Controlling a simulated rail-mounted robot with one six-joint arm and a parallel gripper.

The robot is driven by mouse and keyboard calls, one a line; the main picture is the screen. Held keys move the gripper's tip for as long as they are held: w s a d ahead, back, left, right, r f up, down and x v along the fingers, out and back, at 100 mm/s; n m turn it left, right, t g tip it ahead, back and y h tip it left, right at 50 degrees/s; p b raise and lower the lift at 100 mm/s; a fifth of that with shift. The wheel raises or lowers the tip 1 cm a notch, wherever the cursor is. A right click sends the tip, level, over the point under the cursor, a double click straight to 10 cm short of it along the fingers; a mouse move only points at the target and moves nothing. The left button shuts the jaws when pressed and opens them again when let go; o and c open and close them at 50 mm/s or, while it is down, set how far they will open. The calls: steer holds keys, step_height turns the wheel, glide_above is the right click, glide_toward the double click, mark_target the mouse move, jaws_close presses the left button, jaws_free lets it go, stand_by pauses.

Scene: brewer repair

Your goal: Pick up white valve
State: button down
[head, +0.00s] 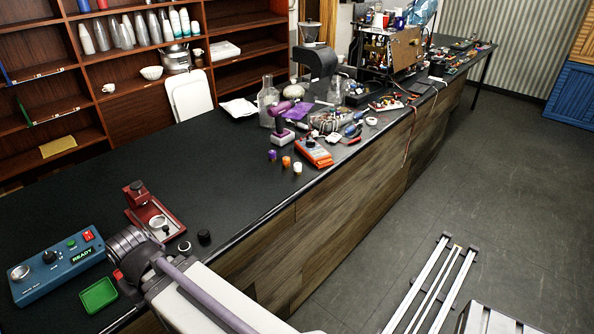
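Three small capped pieces stand in a row near the front edge of the black counter (80,190). The white valve (297,168) appears to be the one nearest the edge, upright, with a pale yellowish top. Beside it stand an orange one (286,161) and a purple one (272,155). They are too small to show detail. My arm reaches in from the bottom, and its dark ribbed end is over the counter at the lower left, well left of and nearer than the valve. I cannot make out my gripper's fingers or anything held in them.
A red stand (150,212), a blue control box (57,262) and a green tray (99,295) are near my arm. The counter between is mostly clear.

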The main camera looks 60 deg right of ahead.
steer(key=c, duration=1.8)
jaws_free()
steer(key=shift+c, duration=0.2)
steer(key=o, duration=1.2)
